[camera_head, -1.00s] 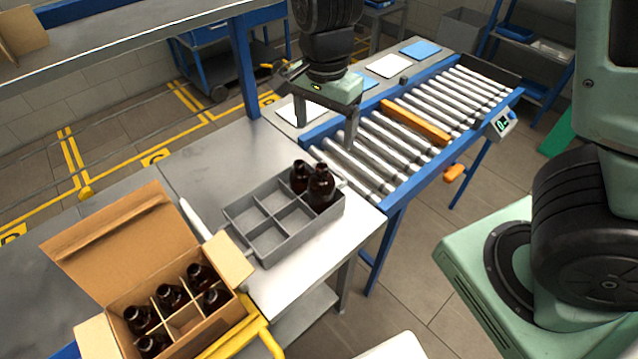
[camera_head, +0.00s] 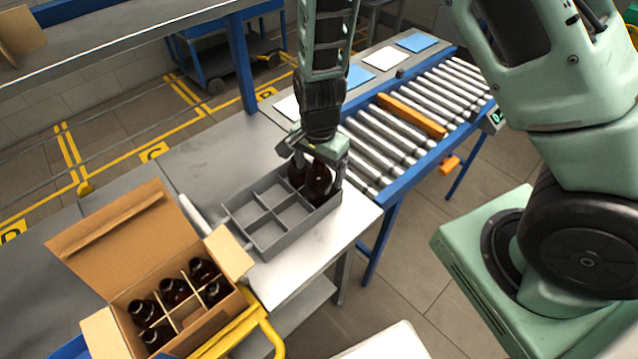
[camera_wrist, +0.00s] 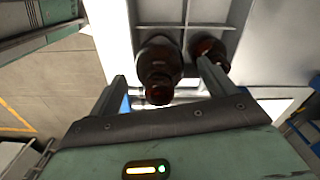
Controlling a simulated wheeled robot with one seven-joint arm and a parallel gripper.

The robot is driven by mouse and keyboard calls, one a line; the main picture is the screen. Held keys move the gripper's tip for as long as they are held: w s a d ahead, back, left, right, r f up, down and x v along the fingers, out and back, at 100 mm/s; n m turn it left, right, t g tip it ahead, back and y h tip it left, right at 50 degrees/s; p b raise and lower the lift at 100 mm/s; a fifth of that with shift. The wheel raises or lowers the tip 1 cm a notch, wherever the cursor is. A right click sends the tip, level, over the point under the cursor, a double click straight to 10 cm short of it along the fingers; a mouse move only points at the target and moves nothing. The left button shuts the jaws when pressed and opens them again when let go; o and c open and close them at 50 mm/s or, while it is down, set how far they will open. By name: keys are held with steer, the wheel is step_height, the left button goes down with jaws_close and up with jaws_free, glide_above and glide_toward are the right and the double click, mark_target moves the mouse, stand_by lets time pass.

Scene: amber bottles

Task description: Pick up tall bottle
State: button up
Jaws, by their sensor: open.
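Two dark amber bottles stand side by side in the right-end cells of a grey divided tray (camera_head: 268,238). The nearer, larger-looking one (camera_head: 319,184), apparently the tall bottle, is partly hidden by my gripper (camera_head: 319,172) in the head view. The other bottle (camera_head: 296,174) stands just behind it. In the wrist view my gripper (camera_wrist: 161,74) is open, and the larger bottle (camera_wrist: 160,58) shows between its fingers with its neck toward the camera. The second bottle (camera_wrist: 208,48) lies just outside the right finger. I cannot tell whether either finger touches glass.
A cardboard box (camera_head: 235,254) with several amber bottles stands at the lower left. A roller conveyor (camera_head: 400,140) with an orange bar (camera_head: 412,116) runs behind and right of the tray. The tray's other cells are empty. The grey table (camera_head: 205,150) is clear behind the tray.

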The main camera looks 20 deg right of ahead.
steer(key=shift+f, duration=0.5)
steer(key=c, duration=1.5)
